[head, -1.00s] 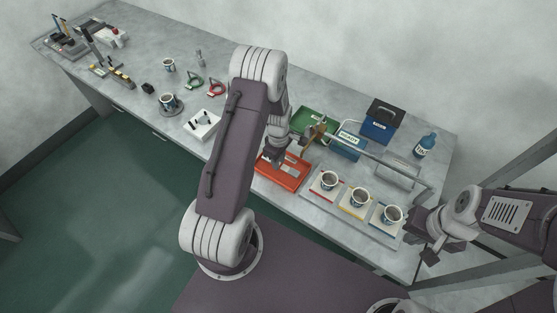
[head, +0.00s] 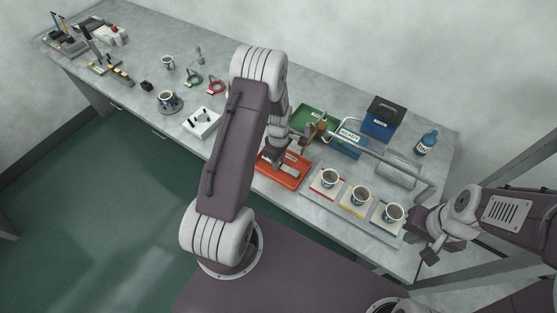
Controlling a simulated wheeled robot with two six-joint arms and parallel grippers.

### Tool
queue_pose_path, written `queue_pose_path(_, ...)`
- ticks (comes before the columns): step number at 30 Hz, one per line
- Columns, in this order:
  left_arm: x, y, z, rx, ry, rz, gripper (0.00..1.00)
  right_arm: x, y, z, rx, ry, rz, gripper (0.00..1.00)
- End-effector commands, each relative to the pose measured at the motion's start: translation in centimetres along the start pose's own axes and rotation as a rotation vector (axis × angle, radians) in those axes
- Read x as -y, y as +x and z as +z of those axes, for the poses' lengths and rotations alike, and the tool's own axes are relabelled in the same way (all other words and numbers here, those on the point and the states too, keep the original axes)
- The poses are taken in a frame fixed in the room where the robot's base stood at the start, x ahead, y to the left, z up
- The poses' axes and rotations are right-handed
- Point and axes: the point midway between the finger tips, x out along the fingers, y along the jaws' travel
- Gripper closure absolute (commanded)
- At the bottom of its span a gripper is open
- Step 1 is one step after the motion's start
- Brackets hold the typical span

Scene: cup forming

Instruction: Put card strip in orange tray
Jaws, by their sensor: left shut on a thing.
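The orange tray (head: 288,183) lies near the front edge of the bench, left of three cups. My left gripper (head: 271,158) points down over the tray's back left part, with its own arm hiding much of that area. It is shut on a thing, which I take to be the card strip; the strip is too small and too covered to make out. A pale patch shows inside the tray beside the fingers. My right gripper (head: 430,250) is off the bench's right front edge, apart from the tray, and its jaw opening is unclear.
Three cups (head: 359,196) stand on coloured squares right of the tray. A blue box (head: 382,118) and a bottle (head: 426,143) stand at the back right.

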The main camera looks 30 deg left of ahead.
Motion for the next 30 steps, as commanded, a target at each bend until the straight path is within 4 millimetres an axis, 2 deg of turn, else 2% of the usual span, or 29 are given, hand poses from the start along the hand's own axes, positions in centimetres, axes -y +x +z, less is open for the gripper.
queue_pose_path(16, -0.01, 0.89, 0.00, 0.000, 0.000, 0.000, 1.00, -0.01, 0.66, 0.07, 0.000, 0.000, 0.000, 1.00)
queue_pose_path(30, -0.01, 0.83, 0.00, 0.000, 0.000, 0.000, 1.00, -0.01, 0.60, 0.07, 0.000, 0.000, 0.000, 1.00)
